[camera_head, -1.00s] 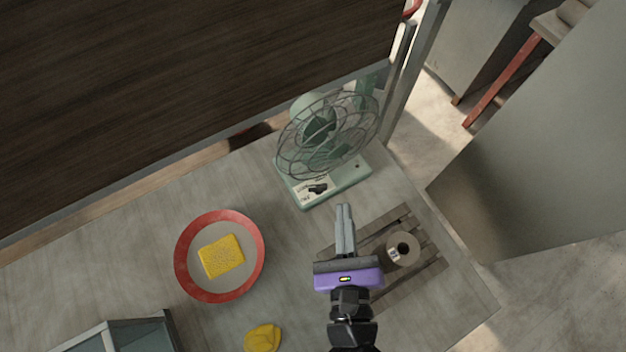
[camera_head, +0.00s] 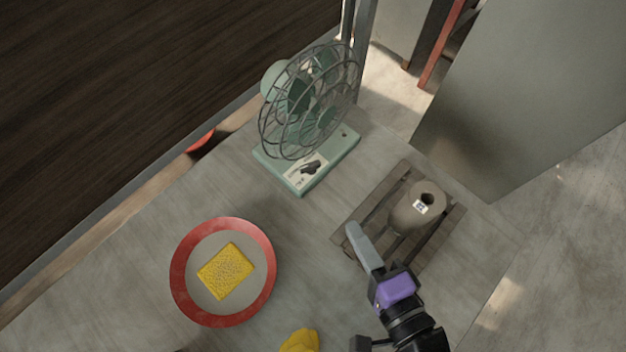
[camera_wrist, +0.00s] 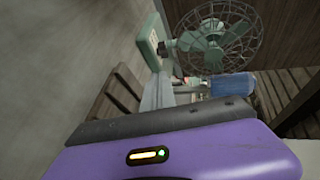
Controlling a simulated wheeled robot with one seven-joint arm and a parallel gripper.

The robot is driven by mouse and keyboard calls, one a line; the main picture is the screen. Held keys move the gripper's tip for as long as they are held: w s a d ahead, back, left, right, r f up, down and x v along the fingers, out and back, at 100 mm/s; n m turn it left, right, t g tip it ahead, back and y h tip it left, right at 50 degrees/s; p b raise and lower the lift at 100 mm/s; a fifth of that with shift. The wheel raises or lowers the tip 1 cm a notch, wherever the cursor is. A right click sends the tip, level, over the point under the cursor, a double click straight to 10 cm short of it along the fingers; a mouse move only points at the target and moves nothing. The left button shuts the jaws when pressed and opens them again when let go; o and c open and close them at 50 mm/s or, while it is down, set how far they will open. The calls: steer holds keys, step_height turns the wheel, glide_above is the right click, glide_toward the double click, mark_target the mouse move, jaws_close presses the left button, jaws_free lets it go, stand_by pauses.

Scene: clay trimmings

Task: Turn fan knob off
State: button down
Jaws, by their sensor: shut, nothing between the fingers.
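A green desk fan (camera_head: 310,105) with a wire cage stands on the table at the upper middle of the head view. Its dark knob (camera_head: 313,167) sits on a pale label plate on the front of the base. The fan (camera_wrist: 217,38) also shows in the wrist view, turned on its side at the upper right. My gripper (camera_head: 355,230) is shut and empty. It is apart from the fan, nearer the front of the table, over the edge of the slatted wooden stand. The knob's exact setting cannot be told.
A grey clay vessel (camera_head: 407,213) with a hole on top stands on the slatted wooden stand (camera_head: 350,216), close beside my gripper. A red-rimmed bowl (camera_head: 182,262) holds a yellow sponge (camera_head: 225,270). A yellow object (camera_head: 300,341) lies at the front edge of view. Table between stand and fan is clear.

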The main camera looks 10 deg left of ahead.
mark_target(318, 167)
steer(key=p+x, duration=0.1)
steer(key=x, duration=0.3)
steer(key=p+x, duration=0.1)
steer(key=x, duration=0.4)
steer(key=r+p+x, duration=0.1)
steer(key=x, duration=0.3)
steer(key=shift+w+a+f, duration=0.1)
steer(key=shift+w+a, duration=0.2)
steer(key=shift+w, duration=0.15)
